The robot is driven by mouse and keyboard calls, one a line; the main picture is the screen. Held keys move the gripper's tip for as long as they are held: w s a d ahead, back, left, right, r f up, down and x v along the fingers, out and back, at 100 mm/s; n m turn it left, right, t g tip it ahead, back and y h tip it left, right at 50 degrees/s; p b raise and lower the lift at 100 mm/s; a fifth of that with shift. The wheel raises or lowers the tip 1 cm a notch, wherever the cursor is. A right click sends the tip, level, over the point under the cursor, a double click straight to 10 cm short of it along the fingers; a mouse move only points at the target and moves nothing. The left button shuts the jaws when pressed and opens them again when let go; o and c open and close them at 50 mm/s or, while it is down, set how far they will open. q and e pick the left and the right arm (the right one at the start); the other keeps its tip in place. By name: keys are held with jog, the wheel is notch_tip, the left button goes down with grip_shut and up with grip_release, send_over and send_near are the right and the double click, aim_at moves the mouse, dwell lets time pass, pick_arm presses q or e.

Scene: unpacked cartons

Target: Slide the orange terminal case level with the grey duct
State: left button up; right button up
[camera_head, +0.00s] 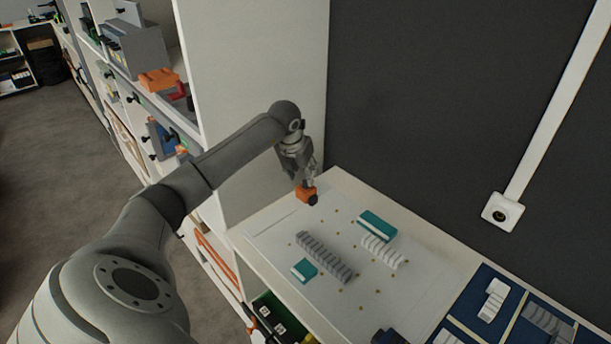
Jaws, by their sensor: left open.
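The orange terminal case (304,196), a small block with a dark end, is on the pale board (405,290), near its far left corner. My left gripper (305,183) points down right above the case and is open. Its fingertips overlap the case's top in this view, and I cannot tell whether they touch it. The grey duct (325,257), a ribbed strip, lies on the board nearer the camera, running diagonally. The case stands beyond the duct's far end, with a gap between them. My right gripper is out of view.
A teal and white block (377,226), a white ribbed strip (383,252) and a smaller teal block (304,270) lie around the duct. Small yellowish dots mark the board. A white cabinet side (270,75) and a dark wall (420,120) bound it; a blue compartment tray (470,300) is at right.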

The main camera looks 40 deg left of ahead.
aim_at(305, 181)
pick_arm(q)
jog(key=x, duration=0.3)
jog(key=shift+w+d, duration=0.1)
jog(key=shift+w, duration=0.1)
jog(key=shift+w+f+p, duration=0.2)
jog(key=shift+f+p, duration=0.15)
jog(key=shift+f, duration=0.4)
jog(key=shift+c, duration=1.4)
jog(key=c, duration=0.4)
grip_shut()
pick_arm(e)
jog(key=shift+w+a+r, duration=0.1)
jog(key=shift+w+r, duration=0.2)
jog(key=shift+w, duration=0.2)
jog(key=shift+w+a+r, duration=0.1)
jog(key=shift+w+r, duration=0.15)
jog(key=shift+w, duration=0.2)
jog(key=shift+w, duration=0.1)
